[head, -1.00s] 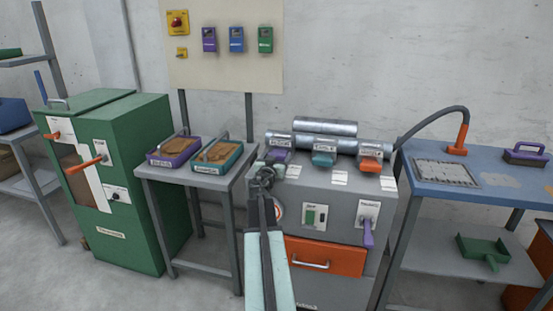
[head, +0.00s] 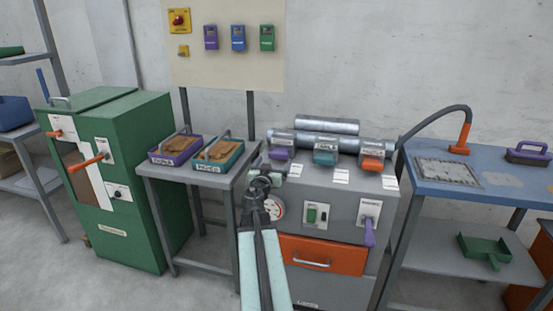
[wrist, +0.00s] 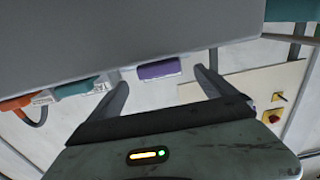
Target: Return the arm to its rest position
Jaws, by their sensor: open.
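My gripper (head: 262,178) is in front of the grey winder machine (head: 335,205), at the left of its top edge in the head view. In the wrist view my gripper's two fingers (wrist: 162,88) stand apart with nothing between them. Past them the purple part (wrist: 158,69) of the machine shows, with a teal part (wrist: 75,88) and an orange part (wrist: 15,103) to its left. A grey surface fills the top of the wrist view. My arm hides part of the machine's front and left side in the head view.
A table with a purple tray (head: 175,149) and a teal tray (head: 217,154) stands left of the machine. A green cabinet (head: 150,180) stands further left. A blue workbench (head: 490,185) is at the right.

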